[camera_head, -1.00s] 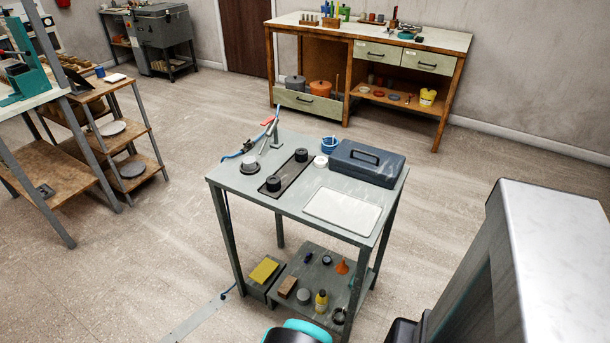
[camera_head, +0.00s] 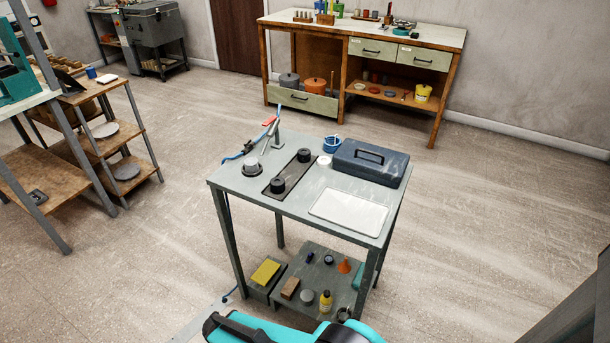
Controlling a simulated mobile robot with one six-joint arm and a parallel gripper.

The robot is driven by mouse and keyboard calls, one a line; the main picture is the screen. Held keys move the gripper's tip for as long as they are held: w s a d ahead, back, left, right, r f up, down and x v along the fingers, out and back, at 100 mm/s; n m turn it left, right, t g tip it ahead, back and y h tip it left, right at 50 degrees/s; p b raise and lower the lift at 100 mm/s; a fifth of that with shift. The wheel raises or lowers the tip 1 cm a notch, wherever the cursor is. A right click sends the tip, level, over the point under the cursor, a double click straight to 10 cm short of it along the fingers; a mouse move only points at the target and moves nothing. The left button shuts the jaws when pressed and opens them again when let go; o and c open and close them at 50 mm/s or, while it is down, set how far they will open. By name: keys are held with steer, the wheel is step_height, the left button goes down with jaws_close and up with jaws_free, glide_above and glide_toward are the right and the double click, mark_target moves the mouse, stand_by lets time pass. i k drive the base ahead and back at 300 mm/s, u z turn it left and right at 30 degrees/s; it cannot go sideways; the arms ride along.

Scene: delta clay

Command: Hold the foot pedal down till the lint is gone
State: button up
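No foot pedal can be made out for certain. A flat grey strip (camera_head: 203,318) lies on the floor at the front left of the grey table (camera_head: 236,184), with a blue hose end beside it; my arm partly covers that area. On the table a nozzle with a red handle (camera_head: 269,121) stands on a blue hose, aimed near a dark plate (camera_head: 289,172) bearing two black cylinders. Lint cannot be told at this size. A teal and black part of my arm shows at the bottom edge; my gripper's fingertips are not visible.
The table also holds a grey-blue toolbox (camera_head: 369,162), a white tray (camera_head: 349,210) and a blue cup (camera_head: 332,145). Its lower shelf (camera_head: 325,263) carries small items. A shelf rack (camera_head: 121,160) stands left and a workbench (camera_head: 365,33) behind. Floor to the right is clear.

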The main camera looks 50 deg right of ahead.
mark_target(267, 269)
steer(key=u, duration=0.1)
steer(key=k, duration=0.2)
steer(key=z, duration=1.5)
steer(key=k, duration=0.95)
steer(key=u, duration=0.15)
steer(key=i, duration=0.95)
